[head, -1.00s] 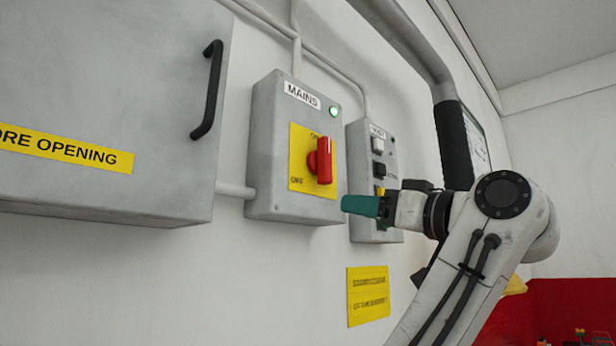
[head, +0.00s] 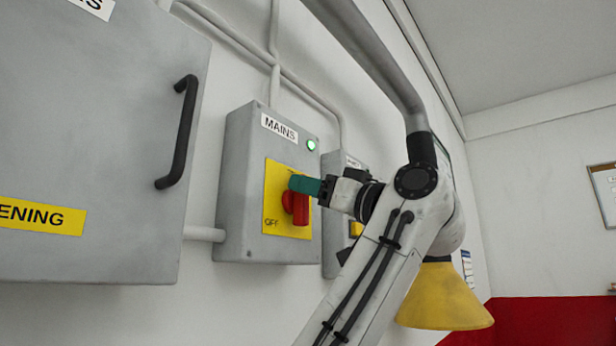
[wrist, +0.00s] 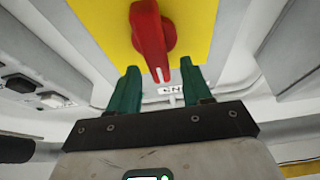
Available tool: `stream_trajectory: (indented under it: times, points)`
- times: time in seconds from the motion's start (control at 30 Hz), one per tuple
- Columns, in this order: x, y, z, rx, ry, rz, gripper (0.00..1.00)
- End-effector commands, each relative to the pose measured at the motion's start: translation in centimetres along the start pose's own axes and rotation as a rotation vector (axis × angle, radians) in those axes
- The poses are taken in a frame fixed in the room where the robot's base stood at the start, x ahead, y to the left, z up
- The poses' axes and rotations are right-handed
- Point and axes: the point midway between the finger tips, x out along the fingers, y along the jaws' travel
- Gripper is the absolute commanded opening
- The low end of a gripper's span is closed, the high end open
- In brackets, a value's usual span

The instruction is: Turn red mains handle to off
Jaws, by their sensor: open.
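The red mains handle (head: 298,207) is on a yellow plate (head: 277,190) on the front of the grey MAINS box (head: 238,170). It stands roughly upright, and OFF is printed at the plate's lower left. My gripper (head: 293,183) has green fingers, which cover the handle's upper part in the head view. In the wrist view the red handle (wrist: 152,38) has a white mark at its near end. That end lies between the open fingertips of my gripper (wrist: 159,68). I cannot tell whether they touch it.
A green lamp (head: 311,145) glows on the MAINS box. A second grey box (head: 331,240) is to its right, partly behind my arm. A large cabinet with a black handle (head: 178,132) is at left. A yellow cone-shaped thing (head: 443,298) is at lower right.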

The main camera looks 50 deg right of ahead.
Motion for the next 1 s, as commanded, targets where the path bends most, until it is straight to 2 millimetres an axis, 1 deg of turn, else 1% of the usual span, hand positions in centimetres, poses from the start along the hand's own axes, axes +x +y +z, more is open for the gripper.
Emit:
stream_trajectory:
  times: [0.03,0.17,0.47,0.9,0.97,1.0]
  points:
    - [0.54,-0.01,-0.14,0.0,-0.001,-0.001,0.49]
    - [1.15,0.01,-0.02,0.0,0.0,0.0,0.49]
    - [1.23,0.01,0.05,-0.001,0.0,0.001,0.48]
    - [1.22,0.01,0.08,0.0,-0.001,0.001,0.06]
    - [1.22,0.01,0.09,0.0,-0.001,0.001,0.0]
    - [1.22,0.01,0.1,0.0,-0.002,0.001,0.0]
